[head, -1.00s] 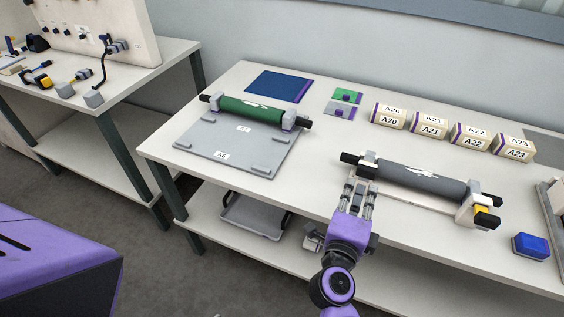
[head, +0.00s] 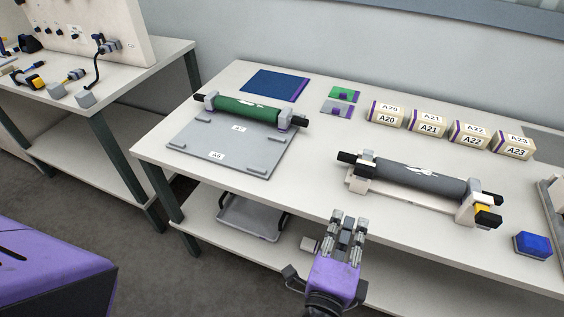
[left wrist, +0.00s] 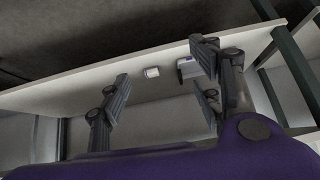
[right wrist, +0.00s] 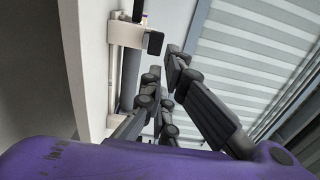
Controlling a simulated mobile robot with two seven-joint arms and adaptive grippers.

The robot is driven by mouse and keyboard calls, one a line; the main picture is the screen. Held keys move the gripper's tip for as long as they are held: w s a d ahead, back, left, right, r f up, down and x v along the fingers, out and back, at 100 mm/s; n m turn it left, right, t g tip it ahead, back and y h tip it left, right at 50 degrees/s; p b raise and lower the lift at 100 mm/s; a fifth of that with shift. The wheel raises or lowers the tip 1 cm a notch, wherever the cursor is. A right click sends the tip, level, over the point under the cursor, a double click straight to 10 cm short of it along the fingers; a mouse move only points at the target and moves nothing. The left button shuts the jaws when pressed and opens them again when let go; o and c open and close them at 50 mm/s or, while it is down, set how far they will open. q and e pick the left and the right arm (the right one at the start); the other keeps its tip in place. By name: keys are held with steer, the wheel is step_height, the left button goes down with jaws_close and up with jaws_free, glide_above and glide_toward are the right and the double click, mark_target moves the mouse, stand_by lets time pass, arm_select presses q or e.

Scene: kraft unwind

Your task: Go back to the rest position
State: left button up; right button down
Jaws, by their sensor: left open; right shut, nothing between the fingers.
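My right gripper (head: 347,226) is in front of the table's front edge in the head view, with its fingers together and empty. Its fingers also show in the right wrist view (right wrist: 165,75). The dark grey roll (head: 415,180) lies in its cream stand on the table, just beyond the right gripper and apart from it. My left gripper shows only in the left wrist view (left wrist: 160,75), with its fingers wide apart and nothing between them.
The table (head: 310,160) carries a green roll (head: 245,108) on a grey plate (head: 225,150), a blue panel (head: 270,84), labelled boxes (head: 428,123) and a blue block (head: 532,245). A lower shelf holds a grey tray (head: 250,218). Another bench (head: 130,75) stands at left.

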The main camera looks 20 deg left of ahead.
steer(key=s+f+n+g+y+p, duration=0.25)
steer(key=s+f+n+y, duration=0.45)
steer(key=n, duration=0.7)
arm_select(q)
steer(key=w+d+r+p, duration=0.1)
steer(key=w+r+p, duration=0.1)
steer(key=w+r, duration=0.2)
steer(key=shift+d+r+t, duration=0.25)
steer(key=shift+r+t, duration=0.1)
steer(key=shift+t, duration=0.05)
arm_select(e)
steer(key=s+d+f+n+g+h, duration=0.2)
steer(key=s+d+f+g+h, duration=0.1)
steer(key=s+d+f, duration=0.5)
steer(key=s+d+f+n+g+h, duration=0.2)
steer(key=s+d+f, duration=0.6)
steer(key=d, duration=0.5)
steer(key=shift+s+f+g+h, duration=0.2)
steer(key=shift+s+g+h, duration=0.25)
steer(key=shift+g+h, duration=0.45)
arm_select(q)
steer(key=shift+w+d+r+h, duration=0.1)
steer(key=shift+w+d+h, duration=0.2)
steer(key=shift+w, duration=0.1)
